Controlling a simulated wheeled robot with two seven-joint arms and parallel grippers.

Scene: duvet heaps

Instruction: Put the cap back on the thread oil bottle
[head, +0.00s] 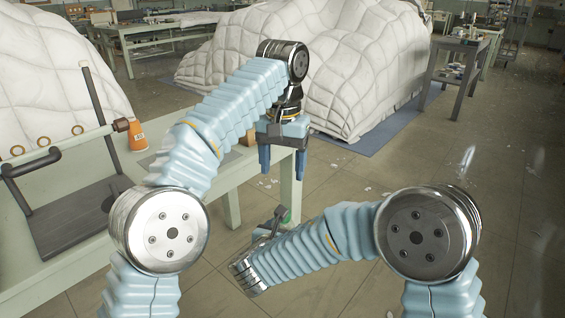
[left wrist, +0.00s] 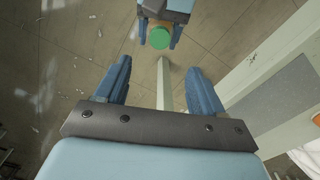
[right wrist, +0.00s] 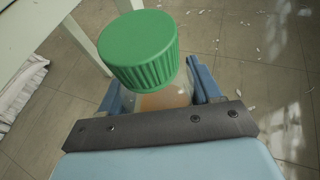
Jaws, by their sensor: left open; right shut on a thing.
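The thread oil bottle (right wrist: 165,99) is clear with amber liquid inside. It is held between the fingers of my right gripper (right wrist: 160,90), which is shut on it. The ribbed green cap (right wrist: 140,50) sits on top of the bottle; how tightly it is seated I cannot tell. The cap also shows in the left wrist view (left wrist: 159,38) and as a small green patch in the head view (head: 286,215). My left gripper (head: 283,160) is open and empty, fingers pointing down, above the right gripper. Its parted fingers also show in the left wrist view (left wrist: 159,85).
A pale green worktable (head: 75,268) stands at the left, its leg close to both grippers. On it are a dark metal frame (head: 75,215) and an orange container (head: 137,136). White duvet heaps (head: 330,60) lie behind.

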